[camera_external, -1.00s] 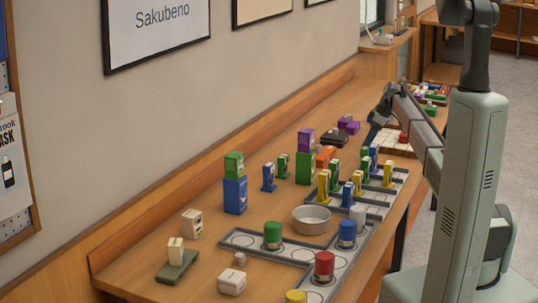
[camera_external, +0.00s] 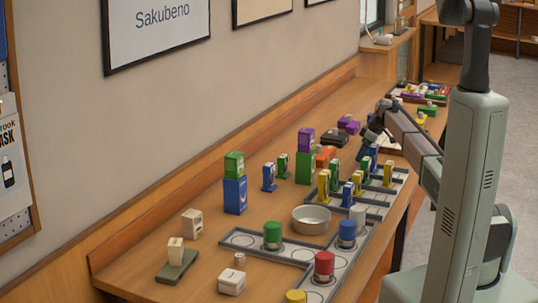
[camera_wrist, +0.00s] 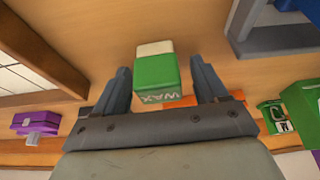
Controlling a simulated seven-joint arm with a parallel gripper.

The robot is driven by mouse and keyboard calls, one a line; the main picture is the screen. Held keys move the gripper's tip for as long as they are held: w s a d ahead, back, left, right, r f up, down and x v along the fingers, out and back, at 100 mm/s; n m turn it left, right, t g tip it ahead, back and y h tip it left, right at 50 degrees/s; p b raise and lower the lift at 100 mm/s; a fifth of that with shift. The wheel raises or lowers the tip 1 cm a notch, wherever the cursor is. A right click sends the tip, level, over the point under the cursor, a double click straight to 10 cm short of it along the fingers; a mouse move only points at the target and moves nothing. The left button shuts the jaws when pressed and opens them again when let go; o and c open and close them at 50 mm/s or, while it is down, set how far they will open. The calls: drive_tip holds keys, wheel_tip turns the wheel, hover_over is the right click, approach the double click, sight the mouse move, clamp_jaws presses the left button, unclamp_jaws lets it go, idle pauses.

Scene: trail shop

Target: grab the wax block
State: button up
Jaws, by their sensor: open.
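The wax block (camera_wrist: 157,77) is green with a pale top end and the word WAX upside down on its face in the wrist view. It shows between the two fingers of my gripper (camera_wrist: 160,66), with a gap on each side. The fingers are open and hold nothing. In the external view my gripper (camera_external: 366,142) is over the table near the far end of the bottle tray. A small green block (camera_external: 334,165) left of it there appears to be the wax block, but I cannot be sure.
An orange item (camera_wrist: 180,101) lies just behind the wax block. A grey tray (camera_wrist: 262,45) is at upper right and a purple item (camera_wrist: 36,122) at left in the wrist view. Green blocks (camera_wrist: 303,108) stand at right. A white bowl (camera_external: 311,219) and several canisters stand nearer the camera.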

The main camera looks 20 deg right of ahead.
drive_tip(key=c, duration=1)
drive_tip(key=shift+r, duration=0.1)
drive_tip(key=shift+c, duration=0.2)
